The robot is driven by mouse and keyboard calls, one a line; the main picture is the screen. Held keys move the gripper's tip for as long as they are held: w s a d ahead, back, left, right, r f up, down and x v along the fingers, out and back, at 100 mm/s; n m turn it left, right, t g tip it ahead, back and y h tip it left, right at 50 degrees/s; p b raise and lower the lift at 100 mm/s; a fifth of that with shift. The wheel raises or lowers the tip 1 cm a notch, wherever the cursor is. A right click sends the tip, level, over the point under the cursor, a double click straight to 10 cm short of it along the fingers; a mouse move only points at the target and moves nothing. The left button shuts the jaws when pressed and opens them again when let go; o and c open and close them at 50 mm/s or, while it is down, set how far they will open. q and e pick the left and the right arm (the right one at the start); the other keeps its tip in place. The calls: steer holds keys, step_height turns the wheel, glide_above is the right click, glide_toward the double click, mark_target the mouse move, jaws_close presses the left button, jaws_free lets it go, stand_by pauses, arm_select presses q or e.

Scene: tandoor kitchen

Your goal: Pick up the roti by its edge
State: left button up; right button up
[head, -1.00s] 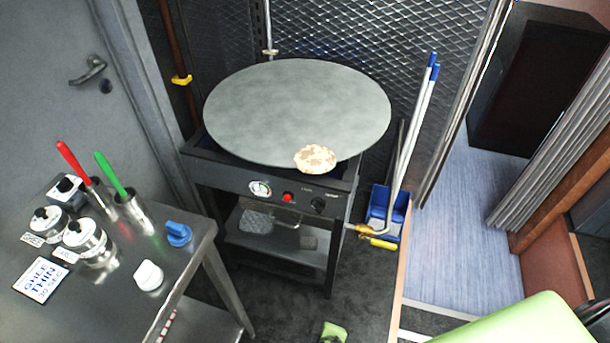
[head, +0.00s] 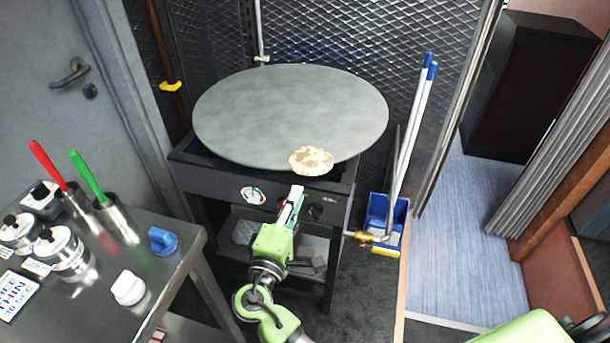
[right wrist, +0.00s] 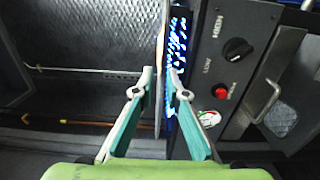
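The roti (head: 311,160), a pale round flatbread with brown spots, lies at the front rim of the large round grey griddle (head: 290,110). My right gripper (head: 297,192) is just in front of and below the roti in the head view, apart from it. In the right wrist view, its two fingers (right wrist: 160,76) stand apart with a gap between them. The griddle's thin edge shows edge-on in line with that gap; I cannot clearly tell the roti from it there. My left gripper is not in view.
Blue flames (right wrist: 178,42) burn under the griddle, beside the control panel with its black knob (right wrist: 237,49) and red button (right wrist: 220,91). A steel table (head: 175,285) with canisters stands at left. A blue dustpan (head: 378,214) and long handles stand right of the stove.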

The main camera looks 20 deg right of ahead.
mark_target(304, 170)
steer(key=x, duration=0.7)
steer(key=shift+w+d+f+b, duration=0.1)
steer(key=shift+w+d+b, duration=0.05)
steer(key=shift+w+b, duration=0.15)
jaws_close()
step_height(304, 170, up, 3)
steer(key=shift+f+p, duration=0.1)
steer(key=shift+p, duration=1)
steer(key=shift+f, duration=0.1)
steer(key=s+a+r+p, duration=0.3)
steer(key=s+a+r, duration=0.2)
steer(key=s, duration=0.6)
steer(key=a, duration=0.2)
steer(key=shift+s+a+p, duration=0.35)
steer(key=shift+a, duration=0.05)
